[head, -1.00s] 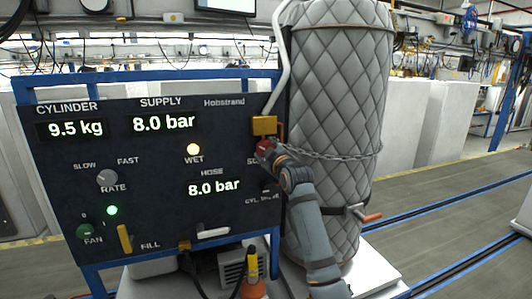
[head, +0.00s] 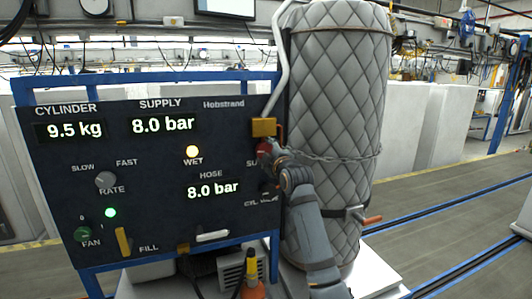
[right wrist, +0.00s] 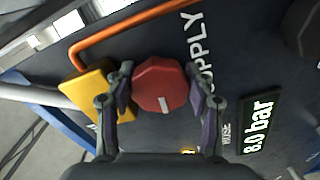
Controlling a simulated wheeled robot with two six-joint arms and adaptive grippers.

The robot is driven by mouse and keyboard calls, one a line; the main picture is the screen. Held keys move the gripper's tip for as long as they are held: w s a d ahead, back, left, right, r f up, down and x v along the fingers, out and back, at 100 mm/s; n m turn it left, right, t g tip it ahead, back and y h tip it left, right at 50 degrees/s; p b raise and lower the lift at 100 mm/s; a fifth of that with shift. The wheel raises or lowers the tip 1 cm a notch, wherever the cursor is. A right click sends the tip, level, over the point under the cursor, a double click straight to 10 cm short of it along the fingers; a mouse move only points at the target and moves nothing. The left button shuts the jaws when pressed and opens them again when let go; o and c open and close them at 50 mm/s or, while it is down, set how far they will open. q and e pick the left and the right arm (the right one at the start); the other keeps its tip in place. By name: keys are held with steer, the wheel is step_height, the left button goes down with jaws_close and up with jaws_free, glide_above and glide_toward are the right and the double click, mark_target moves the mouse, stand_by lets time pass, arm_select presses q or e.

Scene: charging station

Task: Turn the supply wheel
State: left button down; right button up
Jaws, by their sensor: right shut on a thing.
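The supply wheel is a red, many-sided knob (right wrist: 160,86) with a white mark, beside the "SUPPLY" lettering in the right wrist view. It also shows as a small red patch in the head view (head: 263,147), mostly hidden by my arm. My right gripper (right wrist: 161,92) is shut on the red wheel, one finger on each side of it. The control panel (head: 60,165) reads supply 8.0 bar, hose 8.0 bar and cylinder 9.5 kg. My left gripper is not in view.
A yellow block (right wrist: 92,93) and an orange pipe (right wrist: 125,27) lie close beside my right gripper. A tall quilted grey cylinder (head: 340,90) with a chain (head: 330,156) stands right of the panel. An orange-handled crank (head: 372,219) sticks out low on it. The floor to the right is clear.

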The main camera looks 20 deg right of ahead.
steer(key=o, duration=1.2)
steer(key=shift+w, duration=0.15)
steer(key=s, duration=0.8)
steer(key=shift+d, duration=0.15)
steer(key=shift+f, duration=0.1)
